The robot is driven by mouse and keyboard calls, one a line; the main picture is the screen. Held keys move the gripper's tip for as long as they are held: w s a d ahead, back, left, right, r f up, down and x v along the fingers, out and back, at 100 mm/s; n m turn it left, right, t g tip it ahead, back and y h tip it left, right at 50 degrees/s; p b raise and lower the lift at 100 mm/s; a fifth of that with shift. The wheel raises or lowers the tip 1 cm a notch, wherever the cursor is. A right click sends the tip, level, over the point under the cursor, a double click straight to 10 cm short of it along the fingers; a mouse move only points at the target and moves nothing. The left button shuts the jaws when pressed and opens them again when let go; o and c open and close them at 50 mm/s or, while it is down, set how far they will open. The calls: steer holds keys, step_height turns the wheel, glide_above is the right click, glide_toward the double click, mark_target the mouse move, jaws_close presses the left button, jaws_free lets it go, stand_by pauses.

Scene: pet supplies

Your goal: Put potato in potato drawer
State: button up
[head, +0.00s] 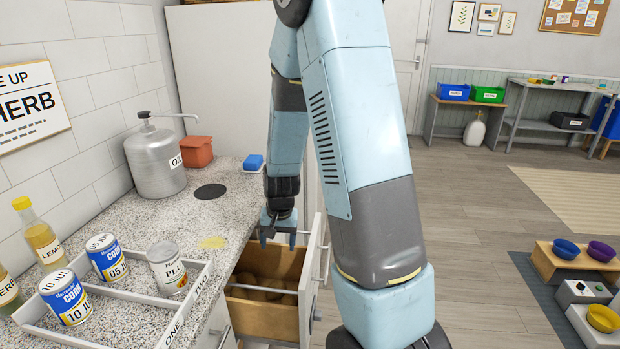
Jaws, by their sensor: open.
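A wooden drawer (262,316) is pulled open below the stone counter, with its pale front panel on the right. Several brown rounded potatoes (262,286) lie on its floor, partly hidden by the drawer walls. My gripper (278,242) hangs pointing down above the far part of the open drawer. My own arm covers much of the middle of the view.
Bare counter lies left of the drawer.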

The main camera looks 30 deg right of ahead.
steer(key=s+a+r+n+t, duration=0.1)
steer(key=s+r, duration=0.2)
steer(key=r, duration=0.6)
steer(key=s+a+r+n+t, duration=0.15)
steer(key=s+r, duration=0.25)
steer(key=r, duration=0.6)
steer(key=s+d+r+n+t, duration=0.1)
steer(key=s+r+n, duration=0.2)
steer(key=s+r, duration=0.8)
steer(key=s, duration=0.3)
steer(key=shift+s+d+r+h, duration=0.15)
steer(key=shift+d+r+h, duration=0.05)
steer(key=shift+d+h, duration=0.1)
steer(key=shift+t, duration=0.25)
steer(key=shift+c, duration=0.2)
